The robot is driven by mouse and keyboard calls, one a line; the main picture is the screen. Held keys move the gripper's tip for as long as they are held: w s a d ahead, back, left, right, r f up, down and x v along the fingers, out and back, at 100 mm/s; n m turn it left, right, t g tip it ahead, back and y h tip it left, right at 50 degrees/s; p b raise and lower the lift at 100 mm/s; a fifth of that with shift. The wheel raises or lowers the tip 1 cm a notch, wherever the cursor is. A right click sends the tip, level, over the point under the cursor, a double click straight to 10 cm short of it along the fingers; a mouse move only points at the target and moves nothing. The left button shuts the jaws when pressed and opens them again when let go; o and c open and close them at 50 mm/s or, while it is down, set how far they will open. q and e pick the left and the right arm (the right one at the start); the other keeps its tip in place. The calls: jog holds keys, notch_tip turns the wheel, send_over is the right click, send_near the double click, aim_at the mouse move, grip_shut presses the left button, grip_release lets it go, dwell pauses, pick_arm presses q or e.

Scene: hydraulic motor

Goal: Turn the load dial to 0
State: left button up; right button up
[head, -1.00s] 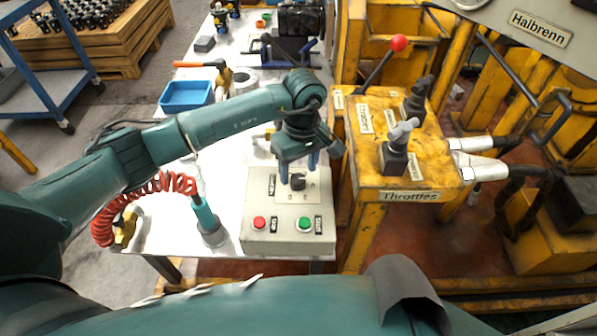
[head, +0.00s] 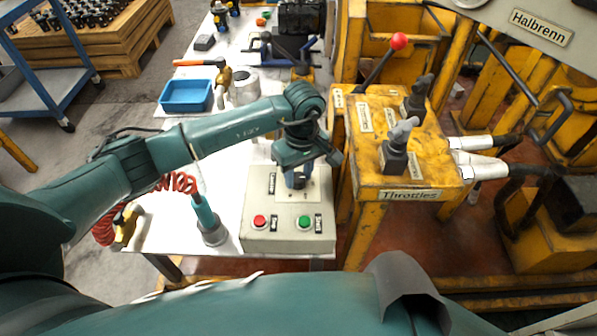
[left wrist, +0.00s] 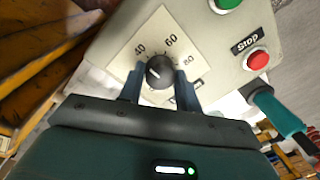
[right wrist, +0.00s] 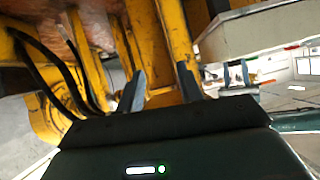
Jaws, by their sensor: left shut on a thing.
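The control box (head: 262,215) is pale grey and stands at the front right of the table. Its load dial (left wrist: 159,72) is a round black knob on a white plate marked 40, 60 and 80 in the left wrist view; other marks are hidden. I cannot tell the exact number it points to. My left gripper (left wrist: 160,84) has its two blue fingers on either side of the knob, shut on it. In the head view the left gripper (head: 297,181) covers the dial from above. My right gripper (right wrist: 188,88) is open and empty, its fingers wide apart.
A red button (head: 260,222) and a green button (head: 304,222) sit on the box in front of the dial. The yellow throttle stand (head: 400,180) with levers is close on the right. A blue bin (head: 187,96) and an orange-handled hammer (head: 200,62) lie farther back.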

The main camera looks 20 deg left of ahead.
pick_arm(q)
jog(key=shift+c, duration=0.7)
